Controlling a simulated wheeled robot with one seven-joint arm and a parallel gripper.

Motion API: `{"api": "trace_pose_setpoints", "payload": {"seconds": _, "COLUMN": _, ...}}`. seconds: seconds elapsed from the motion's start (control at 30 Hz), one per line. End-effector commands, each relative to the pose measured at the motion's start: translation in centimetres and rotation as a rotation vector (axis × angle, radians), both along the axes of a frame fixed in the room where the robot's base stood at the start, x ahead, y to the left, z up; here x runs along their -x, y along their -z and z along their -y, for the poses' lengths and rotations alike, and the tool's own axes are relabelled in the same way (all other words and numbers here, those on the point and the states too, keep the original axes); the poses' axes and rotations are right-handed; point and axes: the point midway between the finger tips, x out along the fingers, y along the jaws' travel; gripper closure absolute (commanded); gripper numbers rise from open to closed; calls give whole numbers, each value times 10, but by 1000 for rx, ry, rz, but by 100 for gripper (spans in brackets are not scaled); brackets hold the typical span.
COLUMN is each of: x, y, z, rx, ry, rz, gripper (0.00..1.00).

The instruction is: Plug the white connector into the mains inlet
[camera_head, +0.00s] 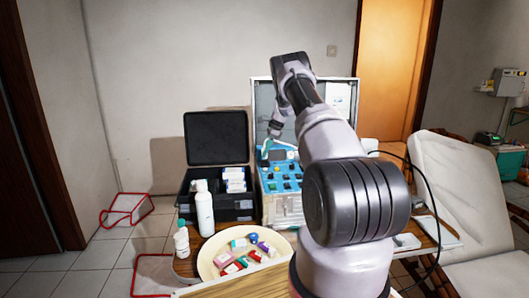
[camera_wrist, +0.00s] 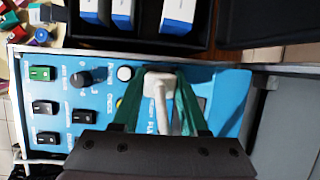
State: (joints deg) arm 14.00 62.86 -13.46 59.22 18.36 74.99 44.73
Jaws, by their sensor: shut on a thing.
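My gripper (camera_wrist: 162,78) is shut on the white connector (camera_wrist: 160,96), which sits between its two green fingers in the wrist view. The connector is over the blue control panel (camera_wrist: 222,92), near the panel's top edge in that view. The mains inlet cannot be made out; the connector and fingers cover that part of the panel. Whether the connector touches the panel, I cannot tell. In the head view, my gripper is small above the blue panel (camera_head: 283,182) of the open case, and my arm hides part of the case.
Knobs and switches, including a black knob (camera_wrist: 84,78) and a green switch (camera_wrist: 43,73), stand left of the connector. A black open box (camera_head: 217,140) is left of the case. White bottles (camera_head: 204,210) and a plate (camera_head: 213,274) with small boxes are in front.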

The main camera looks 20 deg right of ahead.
Motion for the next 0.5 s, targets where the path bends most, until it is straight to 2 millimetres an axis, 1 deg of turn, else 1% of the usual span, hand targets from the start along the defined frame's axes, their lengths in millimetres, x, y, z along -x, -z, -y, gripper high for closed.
{"api": "trace_pose_setpoints", "payload": {"seconds": 0.23, "x": 0, "y": 2, "z": 0, "rx": 0, "ry": 0, "rz": 0, "gripper": 100}}
{"api": "trace_pose_setpoints", "payload": {"seconds": 0.5, "x": -1, "y": 15, "z": 0, "rx": -1, "ry": 0, "rz": 0, "gripper": 100}}
